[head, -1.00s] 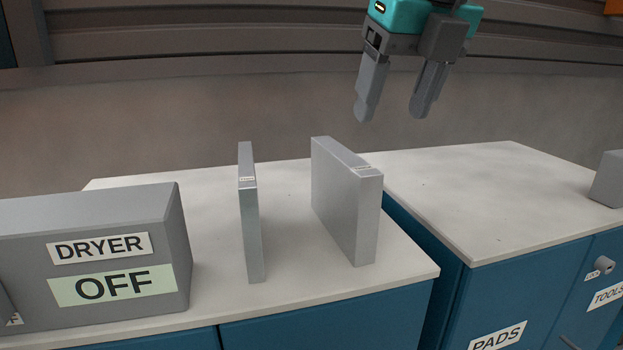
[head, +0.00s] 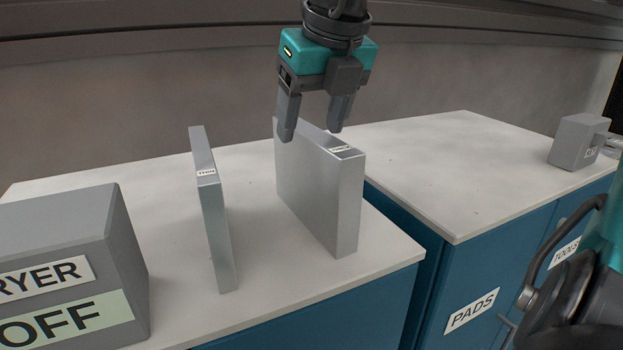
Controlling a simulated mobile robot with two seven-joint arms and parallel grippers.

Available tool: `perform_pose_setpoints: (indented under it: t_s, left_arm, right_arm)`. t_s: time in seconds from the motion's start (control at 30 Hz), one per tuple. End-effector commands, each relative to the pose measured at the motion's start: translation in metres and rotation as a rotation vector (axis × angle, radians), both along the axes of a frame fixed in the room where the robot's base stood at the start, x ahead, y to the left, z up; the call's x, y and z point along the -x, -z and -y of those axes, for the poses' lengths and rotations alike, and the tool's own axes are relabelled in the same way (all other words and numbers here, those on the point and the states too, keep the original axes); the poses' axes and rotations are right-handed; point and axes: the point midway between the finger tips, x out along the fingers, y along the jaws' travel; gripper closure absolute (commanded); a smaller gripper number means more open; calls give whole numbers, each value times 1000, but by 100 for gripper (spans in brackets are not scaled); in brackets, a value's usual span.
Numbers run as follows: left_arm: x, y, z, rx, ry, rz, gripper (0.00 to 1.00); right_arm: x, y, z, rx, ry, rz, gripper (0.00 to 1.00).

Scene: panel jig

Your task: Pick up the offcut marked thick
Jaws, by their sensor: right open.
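Two grey metal offcuts stand upright on edge on the near white worktop. The thicker offcut (head: 322,190) is on the right, with a small label on its top edge that is too small to read surely. The thinner offcut (head: 213,220) is on the left, its label reading like "THIN". My right gripper (head: 312,138) points down, open and empty, in front of or over the thick offcut's far top end in the picture. One finger overlaps the offcut's top; I cannot tell whether they touch. My left gripper is not in view.
A grey dryer box (head: 60,235) marked OFF stands at the left of the worktop (head: 170,290). A gap separates it from a second worktop (head: 430,170) over blue cabinets, with PADS and TOOLS labels. A grey box (head: 577,142) sits at its far right.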

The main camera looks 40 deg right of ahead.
Motion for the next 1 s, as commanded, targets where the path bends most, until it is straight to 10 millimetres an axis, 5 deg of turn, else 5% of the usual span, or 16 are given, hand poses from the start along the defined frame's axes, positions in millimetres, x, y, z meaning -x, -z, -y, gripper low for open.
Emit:
perform_pose_setpoints:
  t_s: [0.3,1.0]
  left_arm:
    - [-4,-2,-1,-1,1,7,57]
    - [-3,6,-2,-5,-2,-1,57]
  right_arm:
    - [-13,41,7,-1,0,-3,34]
    - [-14,45,7,-1,0,0,34]
